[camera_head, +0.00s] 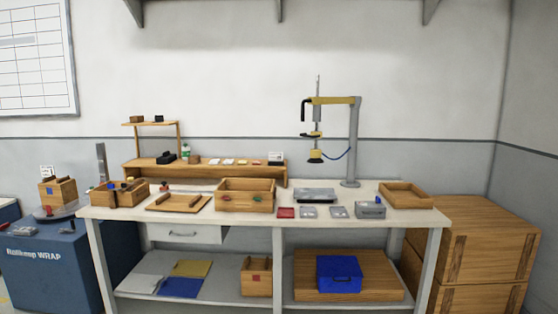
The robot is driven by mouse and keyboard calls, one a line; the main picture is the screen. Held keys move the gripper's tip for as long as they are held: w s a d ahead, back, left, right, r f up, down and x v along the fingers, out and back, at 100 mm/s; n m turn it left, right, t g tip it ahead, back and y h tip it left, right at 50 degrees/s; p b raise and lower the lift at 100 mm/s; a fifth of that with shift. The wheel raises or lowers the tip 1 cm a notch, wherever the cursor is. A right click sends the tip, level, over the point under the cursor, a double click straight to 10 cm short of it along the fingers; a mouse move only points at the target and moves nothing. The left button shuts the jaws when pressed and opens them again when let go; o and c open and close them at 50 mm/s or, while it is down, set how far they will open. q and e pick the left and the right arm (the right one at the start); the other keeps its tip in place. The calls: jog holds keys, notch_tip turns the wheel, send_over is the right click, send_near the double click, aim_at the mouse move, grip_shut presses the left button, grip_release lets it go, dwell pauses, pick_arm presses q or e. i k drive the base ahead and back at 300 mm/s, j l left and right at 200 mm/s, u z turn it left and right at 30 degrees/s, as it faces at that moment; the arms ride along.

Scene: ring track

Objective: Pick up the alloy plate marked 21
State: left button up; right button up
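Several small flat pieces lie in a row near the front edge of the workbench (410,217). One is a red plate (286,212). To its right are a grey plate (309,212) and a second grey plate (339,212). I cannot read any number on them, so I cannot tell which is marked 21. A grey box-like block (370,210) stands to their right. Neither of my grippers shows in this view.
Behind the plates stand a grey flat tray (315,195) and a yellow-armed press (332,101). A wooden crate (245,203) is to the left. A shallow wooden tray (427,201) is at the right end. Wooden crates (490,250) stand right of the bench.

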aim_at(341, 212)
jog(key=i+l, duration=0.2)
jog(key=i, duration=0.2)
jog(key=i+l, duration=0.25)
jog(key=i, duration=0.2)
jog(key=i+l, duration=0.2)
jog(key=i, duration=0.2)
jog(key=i+l, duration=0.2)
jog(key=i, duration=0.25)
